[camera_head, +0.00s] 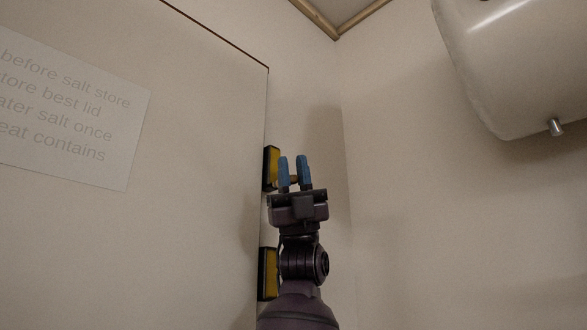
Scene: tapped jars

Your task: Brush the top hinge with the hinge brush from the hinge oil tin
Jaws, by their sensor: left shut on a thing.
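The top hinge (271,166), yellow with a black edge, sits on the right edge of a pale door. My left gripper (293,171) has blue fingertips and is raised just to the right of this hinge. It is shut on a small brownish thing (295,180), which I take to be the hinge brush. Most of it is hidden between the fingers. I cannot tell whether it touches the hinge. The hinge oil tin and my right gripper are not in view.
A second yellow and black hinge (268,273) sits lower on the door edge, beside my left arm. A sign with text (70,105) is on the door (190,200). The wall between is bare.

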